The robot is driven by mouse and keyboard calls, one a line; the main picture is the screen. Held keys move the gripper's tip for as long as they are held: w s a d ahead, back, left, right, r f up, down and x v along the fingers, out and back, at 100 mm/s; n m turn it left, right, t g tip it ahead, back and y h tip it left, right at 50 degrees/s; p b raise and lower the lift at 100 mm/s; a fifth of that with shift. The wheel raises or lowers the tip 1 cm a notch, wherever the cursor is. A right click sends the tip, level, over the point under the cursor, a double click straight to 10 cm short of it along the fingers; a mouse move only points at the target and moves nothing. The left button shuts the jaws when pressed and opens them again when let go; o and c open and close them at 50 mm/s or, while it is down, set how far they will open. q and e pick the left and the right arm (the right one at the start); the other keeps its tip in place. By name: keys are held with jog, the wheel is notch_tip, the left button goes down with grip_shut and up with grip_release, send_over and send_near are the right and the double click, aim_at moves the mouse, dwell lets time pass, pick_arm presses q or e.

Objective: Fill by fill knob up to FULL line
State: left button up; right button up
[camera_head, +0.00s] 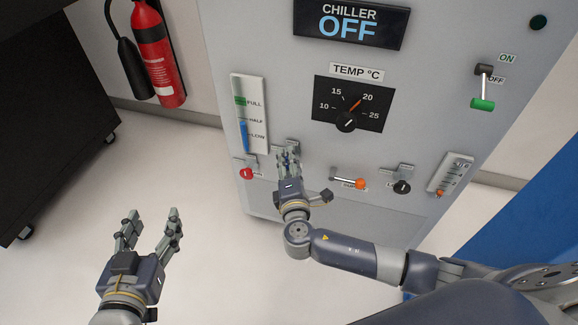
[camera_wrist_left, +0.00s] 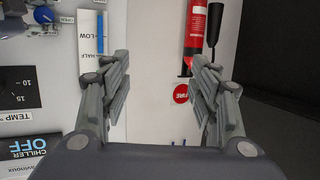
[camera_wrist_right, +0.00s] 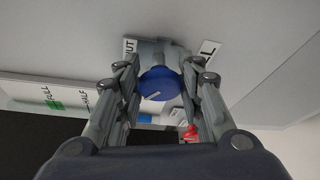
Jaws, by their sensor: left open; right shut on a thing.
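The fill knob (camera_wrist_right: 160,84) is blue and sits on the chiller panel between the fingers of my right gripper (camera_wrist_right: 158,82), which is shut on it. In the head view, my right gripper (camera_head: 288,158) largely hides the knob. The level gauge (camera_head: 250,113) is a white strip with FULL, HALF and LOW labels. Its blue column (camera_head: 243,136) reaches from near LOW to about the HALF mark, below the green FULL mark (camera_head: 240,101). My left gripper (camera_head: 149,222) is open and empty, away from the panel, over the floor at lower left.
The display (camera_head: 350,25) reads CHILLER OFF. The temperature dial (camera_head: 346,122) points near 20. A green-handled switch (camera_head: 483,88) is at upper right. A red knob (camera_head: 247,173) and an orange-ended lever (camera_head: 348,182) flank my right gripper. A fire extinguisher (camera_head: 158,50) hangs left.

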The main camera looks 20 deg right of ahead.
jog(key=shift+d+f+m+b, duration=0.1)
jog(key=shift+f+m+b, duration=0.1)
jog(key=shift+m+b, duration=0.55)
jog(key=shift+m+t+b, duration=0.35)
jog(key=shift+t+b, duration=0.05)
jog(key=shift+b, duration=0.7)
pick_arm(q)
jog(key=s+r+t+h, duration=0.2)
jog(key=r+t, duration=0.3)
jog(key=r, duration=0.4)
jog(key=s+d+r+t+h, duration=0.1)
jog(key=s+r+t+h, duration=0.1)
jog(key=r+t, duration=0.4)
jog(key=shift+d+r, duration=0.25)
jog(key=shift+r, duration=1.6)
pick_arm(e)
jog(key=shift+r, duration=0.15)
jog(key=o, duration=1.1)
pick_arm(q)
jog(key=shift+w, duration=0.1)
